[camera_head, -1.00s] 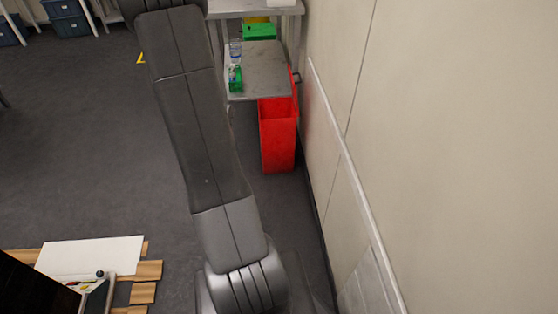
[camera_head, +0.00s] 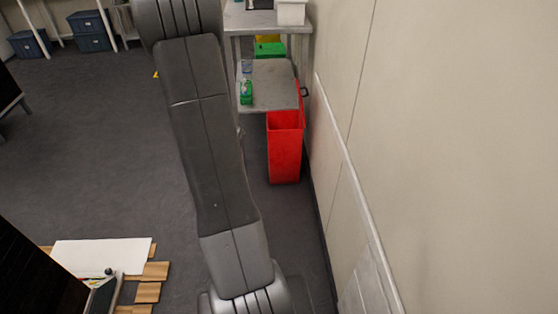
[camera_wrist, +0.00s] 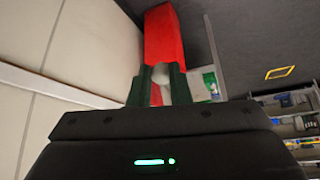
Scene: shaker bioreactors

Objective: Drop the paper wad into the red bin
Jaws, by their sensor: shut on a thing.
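The red bin (camera_head: 285,155) stands on the floor against the right wall, in front of a metal cart, with its open top facing up. In the wrist view the red bin (camera_wrist: 164,38) shows beyond my fingertips. My gripper (camera_wrist: 159,78) is shut on the paper wad (camera_wrist: 160,73), a small pale round thing between the two dark green fingers. In the head view my gripper and the wad are out of sight; only my arm shows, left of the bin. The inside of the bin is mostly hidden.
The metal cart (camera_head: 265,95) behind the bin holds a bottle and a green item (camera_head: 246,92) on its lower shelf. The wall (camera_head: 440,150) is close on the right. A white board (camera_head: 100,255) lies on wooden slats at lower left.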

